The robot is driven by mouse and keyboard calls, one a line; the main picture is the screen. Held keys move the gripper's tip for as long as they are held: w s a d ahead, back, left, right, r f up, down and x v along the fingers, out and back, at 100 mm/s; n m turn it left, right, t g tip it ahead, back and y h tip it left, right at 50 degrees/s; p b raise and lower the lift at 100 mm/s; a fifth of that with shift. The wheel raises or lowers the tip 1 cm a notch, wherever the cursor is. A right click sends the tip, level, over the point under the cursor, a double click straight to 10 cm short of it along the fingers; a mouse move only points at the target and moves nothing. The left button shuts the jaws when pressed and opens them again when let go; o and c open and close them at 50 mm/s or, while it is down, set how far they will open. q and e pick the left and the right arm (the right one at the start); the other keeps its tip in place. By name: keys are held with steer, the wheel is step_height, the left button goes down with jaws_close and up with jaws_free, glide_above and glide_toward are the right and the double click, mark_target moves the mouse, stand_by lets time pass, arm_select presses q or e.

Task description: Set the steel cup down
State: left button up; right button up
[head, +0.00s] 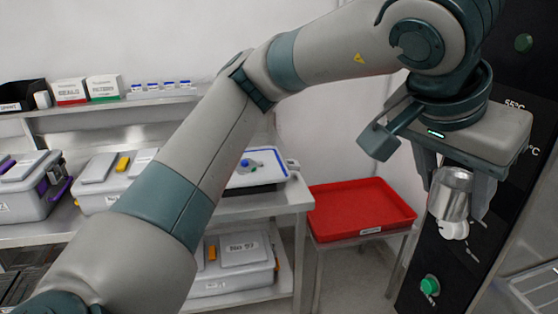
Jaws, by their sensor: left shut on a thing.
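The steel cup (454,190) is a shiny metal cup hanging between the fingers of my left gripper (455,190), at the right of the head view. The gripper points down and is shut on the cup. The cup is tilted a little, and a white rounded piece (454,230) shows at its lower end; I cannot tell whether it is part of the cup. The cup is in the air in front of a dark machine panel. My right gripper is not in view.
A red tray (358,222) on a small stand is left of the cup and looks empty. A steel bench (290,202) carries a white-and-blue tray (262,180) and lidded grey boxes. The dark machine panel (420,250) has a green button (430,286). A wire rack (535,290) is at the lower right.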

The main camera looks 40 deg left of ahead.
arm_select(q)
steer(key=w+a+f+n, duration=0.1)
steer(key=w+a+f, duration=0.2)
steer(key=f, duration=0.6)
steer(key=w+a+f+n+y, duration=0.1)
steer(key=w+a+f, duration=0.3)
steer(key=f, duration=0.6)
steer(key=w+a+f, duration=0.3)
steer(key=f, duration=0.6)
steer(key=shift+w+a+f+n+y, duration=0.25)
steer(key=shift+w+a+n+y, duration=0.05)
steer(key=shift+w+a+n, duration=0.1)
steer(key=shift+s, duration=0.1)
